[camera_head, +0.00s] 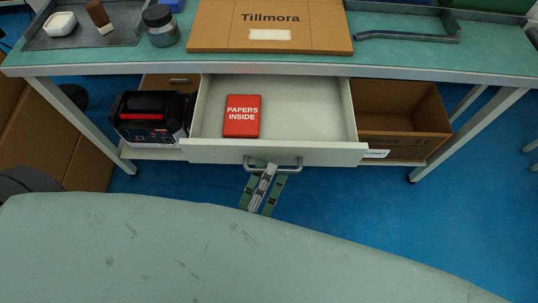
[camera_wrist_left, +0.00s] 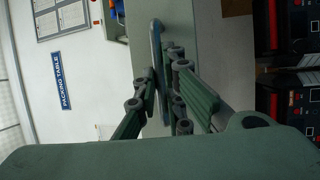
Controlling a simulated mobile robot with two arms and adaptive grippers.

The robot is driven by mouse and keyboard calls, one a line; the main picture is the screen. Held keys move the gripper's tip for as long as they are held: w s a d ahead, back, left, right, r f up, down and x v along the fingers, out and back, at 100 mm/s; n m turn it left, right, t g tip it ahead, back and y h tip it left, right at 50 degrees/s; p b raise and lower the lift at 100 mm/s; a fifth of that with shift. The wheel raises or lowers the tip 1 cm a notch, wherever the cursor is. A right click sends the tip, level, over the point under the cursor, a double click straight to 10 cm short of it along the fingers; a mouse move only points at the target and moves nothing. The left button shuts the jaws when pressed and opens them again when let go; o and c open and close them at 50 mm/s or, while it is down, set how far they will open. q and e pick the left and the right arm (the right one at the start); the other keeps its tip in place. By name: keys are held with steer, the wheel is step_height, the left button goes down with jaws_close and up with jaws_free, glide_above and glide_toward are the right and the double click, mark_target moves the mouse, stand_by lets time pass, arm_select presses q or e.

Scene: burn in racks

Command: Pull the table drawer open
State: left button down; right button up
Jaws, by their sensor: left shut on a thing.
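The table drawer (camera_head: 290,152) stands pulled out from under the green-topped table (camera_head: 455,75) in the head view. Its pale inside shows, with a red box marked "PAPERS INSIDE" (camera_head: 242,116) lying in its left part. A grey bar handle (camera_head: 290,164) is on the drawer front. My left gripper (camera_head: 268,170) is at the left half of the handle, shut on it. The left wrist view shows the gripper fingers (camera_wrist_left: 165,92) on both sides of the handle (camera_wrist_left: 157,55), seen sideways against the drawer front. My right gripper is in neither view.
A flat carton marked "Tillmora" (camera_head: 270,28), a grey tray (camera_head: 85,28) and a jar (camera_head: 160,25) sit on the tabletop. Below, a black and red case (camera_head: 150,118) stands left of the drawer and an open cardboard box (camera_head: 403,115) right. Blue floor shows below the drawer.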

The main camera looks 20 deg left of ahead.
arm_select(q)
steer(key=shift+s+d+r, duration=0.1)
steer(key=shift+s+d, duration=0.05)
steer(key=shift+s, duration=0.35)
steer(key=c, duration=2.1)
jaws_free()
steer(key=v, duration=1.2)
